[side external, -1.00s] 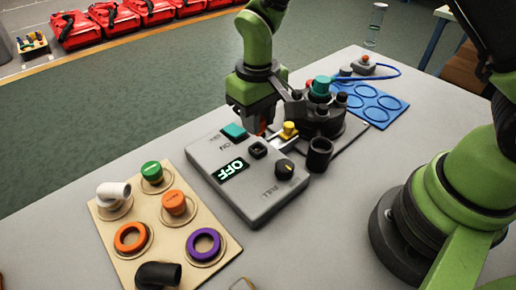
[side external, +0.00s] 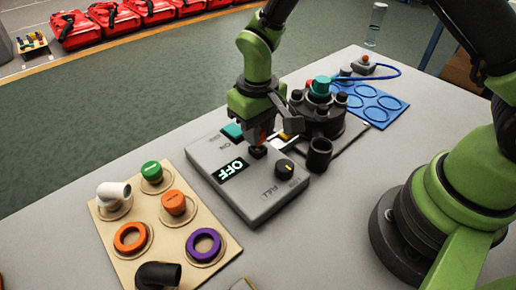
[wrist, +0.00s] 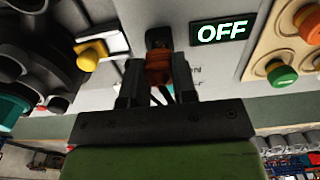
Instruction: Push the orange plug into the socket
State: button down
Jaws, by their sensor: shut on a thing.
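The orange plug (wrist: 158,68) is held between the two fingers of my gripper (wrist: 156,82) in the wrist view. My gripper is shut on it. In the side view my gripper (side external: 261,138) points down over the grey control box, with a bit of orange between its fingers. The black socket (side external: 258,153) on the box top lies right below the fingers. In the wrist view the socket (wrist: 157,38) is partly hidden behind the plug. I cannot tell whether the plug tip touches or enters it.
A dark round tank unit (side external: 320,115) stands close at right. A tan board (side external: 141,223) with caps and rings lies at front left.

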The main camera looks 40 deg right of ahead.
jog(key=shift+f, duration=0.2)
dwell(0.3)
jog(key=shift+f, duration=0.8)
jog(key=shift+c, duration=1.8)
grip_release()
jog(key=shift+r, duration=0.1)
jog(key=shift+r, duration=4.25)
